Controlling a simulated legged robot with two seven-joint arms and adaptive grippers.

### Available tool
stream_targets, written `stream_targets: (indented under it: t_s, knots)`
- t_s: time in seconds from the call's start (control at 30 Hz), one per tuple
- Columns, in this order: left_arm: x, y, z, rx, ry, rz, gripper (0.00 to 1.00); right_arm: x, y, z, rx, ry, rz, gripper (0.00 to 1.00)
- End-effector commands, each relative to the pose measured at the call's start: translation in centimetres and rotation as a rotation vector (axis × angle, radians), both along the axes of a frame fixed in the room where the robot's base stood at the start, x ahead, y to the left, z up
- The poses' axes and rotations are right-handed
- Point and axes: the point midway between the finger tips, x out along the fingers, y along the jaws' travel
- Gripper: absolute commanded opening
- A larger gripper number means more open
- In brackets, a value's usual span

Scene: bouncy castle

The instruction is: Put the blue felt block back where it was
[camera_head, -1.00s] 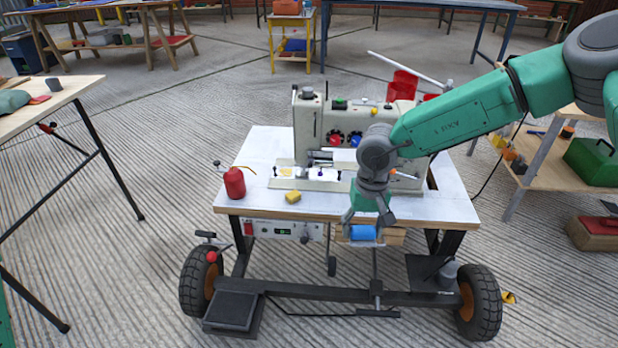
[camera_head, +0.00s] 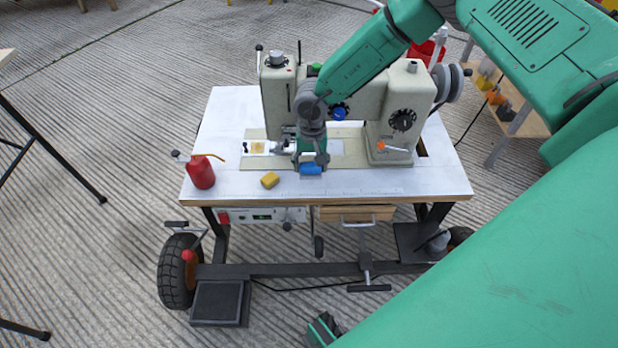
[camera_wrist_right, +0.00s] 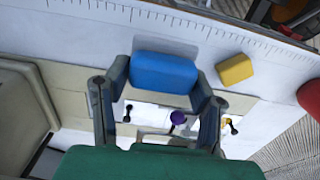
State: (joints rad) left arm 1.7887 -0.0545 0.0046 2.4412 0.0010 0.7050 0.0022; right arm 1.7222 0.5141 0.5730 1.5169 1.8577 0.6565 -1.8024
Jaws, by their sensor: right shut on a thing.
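The blue felt block (camera_head: 311,168) is gripped between the fingers of my right gripper (camera_head: 311,163), close to the front edge of the sewing machine's bed plate (camera_head: 258,162). I cannot tell whether it touches the white tabletop or hangs just above it. In the right wrist view the block (camera_wrist_right: 163,73) lies crosswise between the two grey fingertips of the right gripper (camera_wrist_right: 165,85), with the bed plate and a ruler scale behind it. The cream sewing machine (camera_head: 398,105) stands behind the gripper. My left gripper is not in view.
A yellow block (camera_head: 269,180) lies left of the gripper on the wheeled white table (camera_head: 430,183). A red oil can (camera_head: 200,172) stands further left. A wooden drawer (camera_head: 357,213) sits under the front edge. Tabletop at front right is clear.

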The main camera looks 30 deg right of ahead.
Motion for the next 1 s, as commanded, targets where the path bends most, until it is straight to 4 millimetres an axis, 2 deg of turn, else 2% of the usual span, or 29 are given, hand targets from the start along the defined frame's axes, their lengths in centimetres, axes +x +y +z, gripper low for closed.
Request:
stream_targets:
  t_s: [0.37,0.43,0.47,0.63,0.8,0.83,0.87,0.9,1.0]
  knots:
    - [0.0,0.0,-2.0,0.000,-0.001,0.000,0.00,0.0,-0.3,-5.4,0.004,0.000,-0.003,0.28]
    - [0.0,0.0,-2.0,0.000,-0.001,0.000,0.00,0.0,-0.3,-5.7,0.004,0.000,-0.002,0.28]
    - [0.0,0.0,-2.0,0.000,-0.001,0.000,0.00,0.0,-0.3,-5.7,0.004,0.000,-0.002,0.24]
    - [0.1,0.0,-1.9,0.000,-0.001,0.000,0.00,0.0,-0.1,-5.4,0.002,0.000,-0.001,0.23]
    - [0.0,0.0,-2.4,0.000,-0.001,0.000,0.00,0.0,-0.2,-6.1,0.004,0.000,-0.003,0.23]
    - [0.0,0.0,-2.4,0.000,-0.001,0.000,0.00,0.0,-0.3,-6.0,0.004,0.000,-0.003,0.57]
    - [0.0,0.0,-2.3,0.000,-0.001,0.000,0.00,0.0,-0.3,-6.0,0.004,0.000,-0.003,0.68]
    - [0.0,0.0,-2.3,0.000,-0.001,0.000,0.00,0.0,-0.3,-5.9,0.004,0.000,-0.003,0.71]
    - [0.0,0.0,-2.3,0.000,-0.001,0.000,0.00,0.0,-0.3,-5.9,0.004,0.000,-0.003,0.71]
